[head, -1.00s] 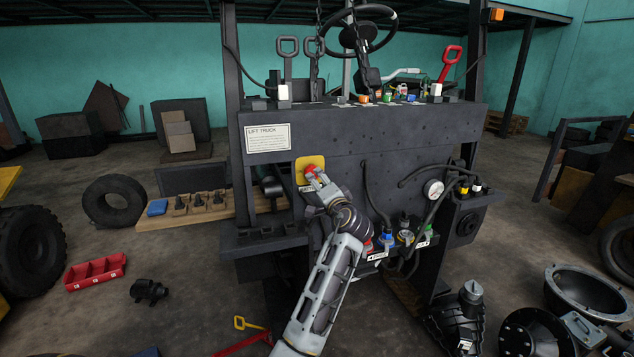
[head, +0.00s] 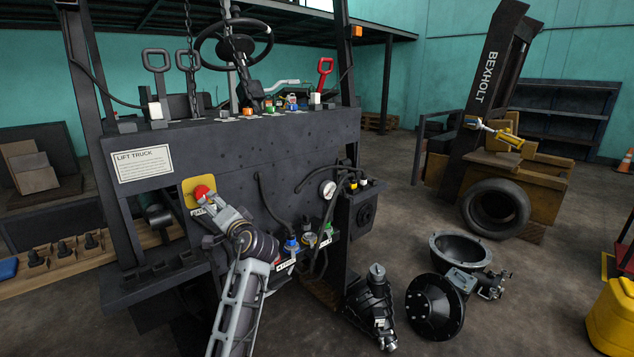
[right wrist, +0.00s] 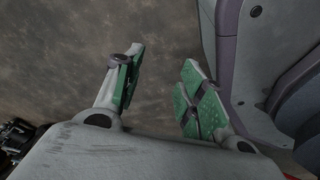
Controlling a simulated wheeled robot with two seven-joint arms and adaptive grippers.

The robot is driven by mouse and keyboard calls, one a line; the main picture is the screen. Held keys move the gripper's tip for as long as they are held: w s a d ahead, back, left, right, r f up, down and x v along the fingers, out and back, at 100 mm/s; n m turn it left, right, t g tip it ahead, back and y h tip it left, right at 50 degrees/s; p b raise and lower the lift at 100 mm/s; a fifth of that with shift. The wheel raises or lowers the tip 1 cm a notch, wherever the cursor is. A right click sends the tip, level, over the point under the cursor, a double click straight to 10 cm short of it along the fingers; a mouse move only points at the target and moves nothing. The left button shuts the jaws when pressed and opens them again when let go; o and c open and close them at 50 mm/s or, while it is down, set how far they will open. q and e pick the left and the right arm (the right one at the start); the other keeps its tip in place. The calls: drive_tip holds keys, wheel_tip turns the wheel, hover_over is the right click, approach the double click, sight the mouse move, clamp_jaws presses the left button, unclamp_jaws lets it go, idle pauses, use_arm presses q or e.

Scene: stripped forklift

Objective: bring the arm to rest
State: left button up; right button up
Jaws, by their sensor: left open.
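My left gripper (head: 210,203) is at the front panel of the lift truck (head: 230,150), right at a red knob (head: 201,192) on a yellow plate (head: 188,189). The fingertips are close to the knob, and whether they touch it I cannot tell. My left arm reaches up to it from the bottom of the head view. My right gripper (right wrist: 160,88) shows only in the right wrist view. Its two green-padded fingers are apart with nothing between them, above the brown floor.
Hoses and a round gauge (head: 328,189) are on the panel to the right of my left gripper. A black round housing (head: 436,306) and other parts lie on the floor at right. A yellow can (head: 612,318) stands at far right. Open floor lies between.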

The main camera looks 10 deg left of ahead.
use_arm(q)
drive_tip(key=w+d+f+m+h+p, duration=0.2)
drive_tip(key=d+f+h+p, duration=0.1)
drive_tip(key=f, duration=0.8)
drive_tip(key=w+d+f+m+h+p, duration=0.2)
drive_tip(key=d+f+h+p, duration=0.15)
drive_tip(key=f, duration=0.85)
drive_tip(key=s+d+f+g+h+p, duration=0.35)
drive_tip(key=s+f, duration=0.65)
drive_tip(key=f, duration=0.4)
drive_tip(key=s+d+f+g+h+p, duration=0.25)
drive_tip(key=s+f+p, duration=0.25)
drive_tip(key=s+f, duration=0.8)
drive_tip(key=s+f+n+g+p, duration=0.2)
drive_tip(key=s+f+p, duration=0.2)
drive_tip(key=s, duration=1.6)
drive_tip(key=s+a+f+n+g+h+p, duration=0.1)
drive_tip(key=s+f+p, duration=0.4)
drive_tip(key=s, duration=1.6)
wheel_tip(320, 180, down, 4)
drive_tip(key=shift+a+r+n+g, duration=0.1)
drive_tip(key=shift+a+n+g, duration=0.1)
drive_tip(key=shift+n+g, duration=0.55)
use_arm(e)
drive_tip(key=s+r+g, duration=0.1)
drive_tip(key=s+r, duration=1.5)
drive_tip(key=shift+d+g, duration=0.25)
drive_tip(key=shift+g, duration=0.15)
